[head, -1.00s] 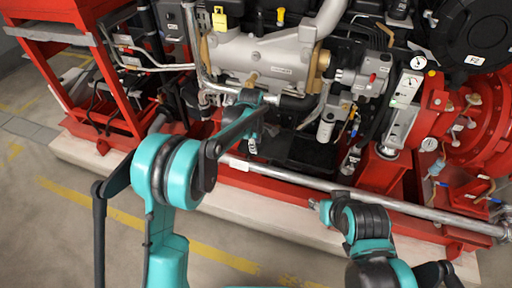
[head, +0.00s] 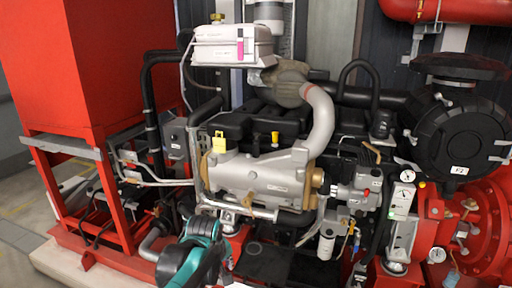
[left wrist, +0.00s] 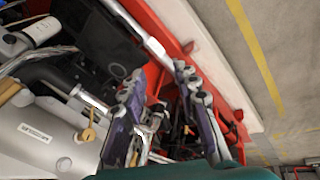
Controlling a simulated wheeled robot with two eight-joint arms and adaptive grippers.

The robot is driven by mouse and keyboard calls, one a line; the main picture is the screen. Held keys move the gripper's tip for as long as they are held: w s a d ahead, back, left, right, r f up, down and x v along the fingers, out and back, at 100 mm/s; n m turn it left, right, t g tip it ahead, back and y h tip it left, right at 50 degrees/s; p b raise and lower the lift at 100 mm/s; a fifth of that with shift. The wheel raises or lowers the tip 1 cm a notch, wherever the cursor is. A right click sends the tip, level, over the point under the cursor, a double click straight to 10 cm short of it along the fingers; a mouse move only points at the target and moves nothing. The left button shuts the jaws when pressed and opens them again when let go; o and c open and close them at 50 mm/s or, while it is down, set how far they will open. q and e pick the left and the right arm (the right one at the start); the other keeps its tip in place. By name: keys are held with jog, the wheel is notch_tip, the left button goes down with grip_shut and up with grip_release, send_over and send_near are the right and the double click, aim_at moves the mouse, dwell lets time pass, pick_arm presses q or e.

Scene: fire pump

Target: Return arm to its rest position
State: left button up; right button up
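My left arm (head: 195,257) reaches up from the bottom edge of the head view, in front of the engine's lower left part. Its gripper is hard to make out there. In the left wrist view the left gripper (left wrist: 158,72) has its two purple-and-grey fingers spread, with no object held between them. The red base frame (left wrist: 165,75) and dark engine parts show behind the gap. My right arm and gripper are out of view.
The silver cylinder (head: 262,178) and pipes of the fire pump engine stand close behind the left arm. A red frame (head: 85,165) stands at the left. Gauges (head: 406,190) and red pump parts are at the right. Open floor (left wrist: 285,70) shows in the left wrist view.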

pick_arm(q)
jog(key=s+a+m+t, duration=0.1)
jog(key=s+a+m, duration=0.1)
jog(key=s, duration=0.4)
jog(key=s+a+m+t, duration=0.1)
jog(key=s+a+m, duration=0.2)
jog(key=s, duration=0.4)
jog(key=s+a+f+m+t, duration=0.1)
jog(key=s+a+m, duration=0.2)
jog(key=s, duration=0.3)
jog(key=shift+s+m+y, duration=0.25)
jog(key=shift+m+y, duration=0.05)
jog(key=shift+f, duration=0.1)
dwell(0.7)
